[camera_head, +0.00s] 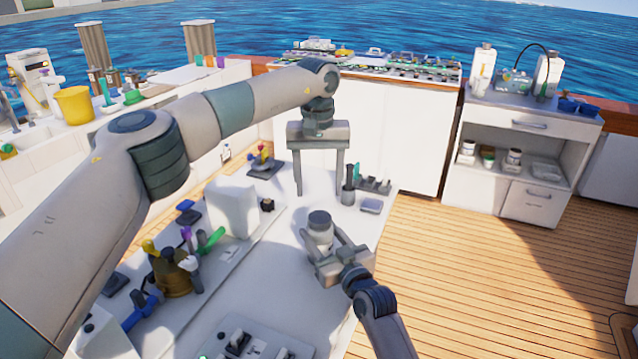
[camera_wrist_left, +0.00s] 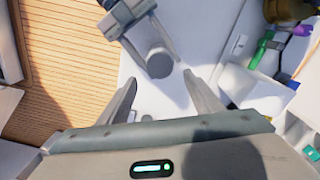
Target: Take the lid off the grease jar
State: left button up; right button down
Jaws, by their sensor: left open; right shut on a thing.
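The grease jar (camera_head: 318,236) is a small pale jar with a grey round lid (camera_head: 320,217) on its top. It stands roughly upright over the white worktop, and I cannot tell whether its base touches it. My right gripper (camera_head: 324,243) is shut on the jar's body from the front right. My left gripper (camera_head: 319,190) is open and empty, fingers pointing down, above and behind the jar. In the left wrist view, the lid (camera_wrist_left: 159,62) lies just beyond the gap between my open left fingers (camera_wrist_left: 160,94), apart from them. The right gripper (camera_wrist_left: 125,18) shows beyond it.
A white box-shaped block (camera_head: 232,207) and a brass pot of tools (camera_head: 172,274) stand on the worktop left of the jar. A dark cylinder (camera_head: 348,188) and a small grey block (camera_head: 371,206) are behind it. The worktop (camera_head: 285,285) in front is mostly clear.

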aim_at(320, 217)
jog(key=shift+f, duration=0.15)
pick_arm(q)
jog(key=shift+d+f, duration=0.1)
jog(key=shift+f, duration=3.95)
jog(key=c, duration=1.1)
